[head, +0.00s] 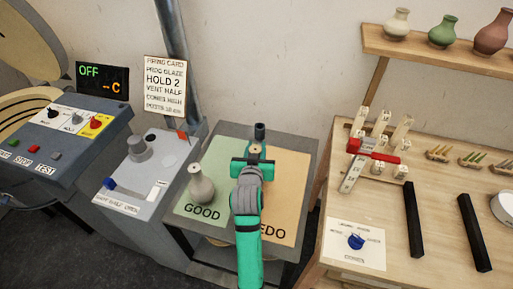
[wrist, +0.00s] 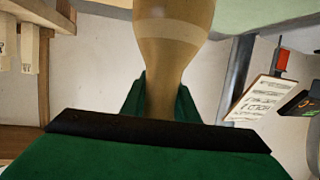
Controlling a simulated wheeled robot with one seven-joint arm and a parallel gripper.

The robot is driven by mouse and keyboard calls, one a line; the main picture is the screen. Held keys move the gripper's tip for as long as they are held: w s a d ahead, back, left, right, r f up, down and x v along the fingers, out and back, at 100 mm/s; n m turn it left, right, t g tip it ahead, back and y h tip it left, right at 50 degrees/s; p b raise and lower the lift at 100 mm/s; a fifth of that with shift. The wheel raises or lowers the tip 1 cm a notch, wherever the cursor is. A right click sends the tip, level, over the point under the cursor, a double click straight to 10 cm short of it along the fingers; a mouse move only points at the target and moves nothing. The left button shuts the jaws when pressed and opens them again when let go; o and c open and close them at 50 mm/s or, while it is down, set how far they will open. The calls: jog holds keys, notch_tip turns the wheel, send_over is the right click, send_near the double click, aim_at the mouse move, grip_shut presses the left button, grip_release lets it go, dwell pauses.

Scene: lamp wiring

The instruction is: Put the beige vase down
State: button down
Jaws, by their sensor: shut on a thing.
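The beige vase (wrist: 172,45), tan with a paler band, is held by its narrow neck in my gripper (wrist: 168,105) in the wrist view. Its wider body runs out of the top of that picture, so its base is hidden. In the head view my gripper (head: 254,163) is over the middle of the two-coloured table, near the line between the green GOOD half (head: 221,155) and the tan half (head: 290,170), whose label is partly covered by my arm. Only a small tan bit of the vase (head: 256,149) shows there. I cannot tell whether it touches the table.
A grey-beige vase (head: 202,188) stands on the GOOD half, left of my gripper. A small dark cylinder (head: 259,131) is just behind my gripper. A grey control box (head: 150,172) is to the left, a wooden workbench (head: 440,235) to the right. The tan half's right side is clear.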

jog(key=c, duration=1.4)
grip_release()
jog(key=shift+f, duration=0.1)
